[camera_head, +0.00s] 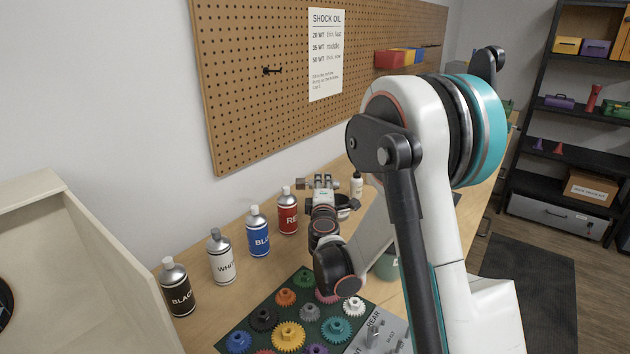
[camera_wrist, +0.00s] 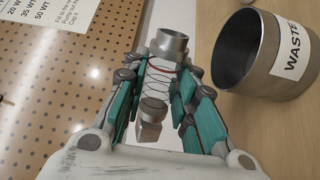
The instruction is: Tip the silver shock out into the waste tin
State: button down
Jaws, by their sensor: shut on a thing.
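My gripper (camera_wrist: 165,80) is shut on the silver shock (camera_wrist: 170,46), which shows in the wrist view between its teal fingers. The shock has a silver collar at the top of that view, a thin coil with a red line, and a block at the other end. In the head view my gripper (camera_head: 321,190) is near the pegboard wall, with the shock lying roughly level across it. The waste tin (camera_wrist: 292,85), grey and labelled WASTE, stands to the right of the shock in the wrist view, apart from it. In the head view the tin (camera_head: 344,211) is partly hidden by my arm.
Black, white, blue and red bottles (camera_head: 258,237) stand in a row left of my gripper. A small white bottle (camera_head: 357,184) stands beyond the tin. A dark mat with several coloured gears (camera_head: 288,335) and a grey plate (camera_head: 385,334) lie in front. A pegboard (camera_head: 250,110) rises behind.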

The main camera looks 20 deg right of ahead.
jog(key=shift+n, duration=1.1)
jog(key=r+n, duration=0.1)
jog(key=n, duration=0.1)
jog(key=r+n+p, duration=0.1)
jog(key=n, duration=0.1)
jog(key=shift+s+d+r, duration=0.15)
jog(key=shift+s+d, duration=0.05)
jog(key=shift+d, duration=0.2)
jog(key=n, duration=0.1)
jog(key=r+n, duration=0.1)
jog(key=n, duration=0.1)
jog(key=d+r+n+p, duration=0.1)
jog(key=n, duration=0.1)
jog(key=shift+s+r, duration=0.2)
jog(key=shift+r, duration=0.05)
